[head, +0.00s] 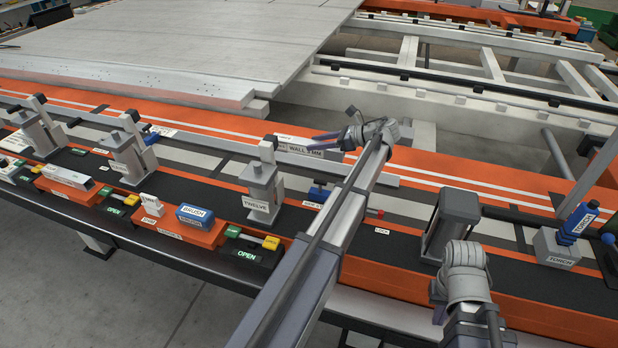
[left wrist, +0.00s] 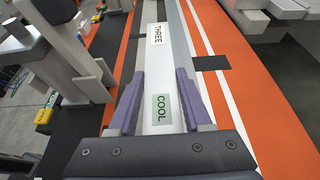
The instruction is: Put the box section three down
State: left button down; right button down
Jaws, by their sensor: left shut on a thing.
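Box section three (left wrist: 158,70) is a long pale grey bar with THREE and COOL labels on top in the left wrist view. In the head view a long grey bar (head: 218,142), with a WALL 3 MM label near my gripper, runs behind the clamps. My left gripper (head: 338,132) is shut on the section; in the left wrist view its purple fingers (left wrist: 160,100) lie on both sides of it, beside the COOL label. I cannot tell whether the section touches the surface below. My right arm shows at lower right, but its gripper is not visible.
Upright grey clamps, one marked TWELVE (head: 262,192), stand along the black strip. A grey post (head: 446,222) and a torch holder (head: 556,248) stand right. A large panel (head: 190,45) lies behind.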

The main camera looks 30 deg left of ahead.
pick_arm(q)
jog(key=shift+f+b, duration=3.1)
jog(key=shift+f, duration=0.05)
notch_tip(320, 180, down, 4)
jog(key=b, duration=0.3)
jog(key=shift+r+b, duration=0.15)
jog(key=shift+b, duration=0.2)
jog(key=shift+c, duration=1.7)
grip_release()
